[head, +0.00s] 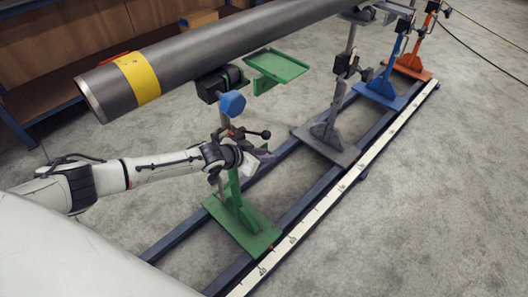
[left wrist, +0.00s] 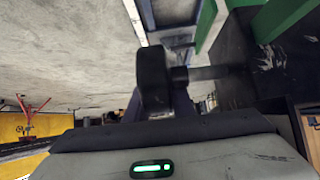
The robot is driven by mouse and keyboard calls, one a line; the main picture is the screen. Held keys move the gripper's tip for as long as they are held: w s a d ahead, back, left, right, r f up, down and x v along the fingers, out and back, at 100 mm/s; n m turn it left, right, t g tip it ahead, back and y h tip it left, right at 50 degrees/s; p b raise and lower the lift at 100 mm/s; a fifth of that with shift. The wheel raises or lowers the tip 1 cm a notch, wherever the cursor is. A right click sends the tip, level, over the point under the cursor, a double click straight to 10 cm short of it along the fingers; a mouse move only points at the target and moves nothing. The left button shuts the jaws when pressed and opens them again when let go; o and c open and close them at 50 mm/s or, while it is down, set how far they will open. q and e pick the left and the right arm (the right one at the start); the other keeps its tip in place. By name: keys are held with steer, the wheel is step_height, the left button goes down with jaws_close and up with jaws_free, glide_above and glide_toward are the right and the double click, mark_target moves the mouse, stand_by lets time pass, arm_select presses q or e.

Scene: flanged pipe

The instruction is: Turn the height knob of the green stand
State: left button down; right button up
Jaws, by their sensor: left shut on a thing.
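The green stand (head: 243,222) stands on the rails at the near end, under the pipe. Its upright post carries a blue round part (head: 232,104) and a black-tipped lever (head: 257,133). My left gripper (head: 262,155) is at the post, just below the lever, and is shut on the height knob there. The fingers and my wrist hide most of the knob in the head view. In the left wrist view a dark knob-like part with a short shaft (left wrist: 207,73) lies straight ahead of my palm, with green stand parts (left wrist: 206,24) beyond. My right gripper is not in view.
The grey pipe (head: 215,47) with a yellow band (head: 138,78) lies above my left arm. A green tray (head: 276,66) is beside it. Grey (head: 326,142), blue (head: 381,93) and orange (head: 410,69) stands follow along the rails. A white scale (head: 318,205) edges open floor on the right.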

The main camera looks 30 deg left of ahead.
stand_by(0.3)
arm_select(q)
steer(key=c, duration=1.5)
jaws_free()
steer(key=p+v, duration=0.3)
steer(key=v, duration=0.6)
steer(key=shift+s+a, duration=0.1)
steer(key=shift+s+a+r, duration=0.1)
steer(key=shift+s+r, duration=0.3)
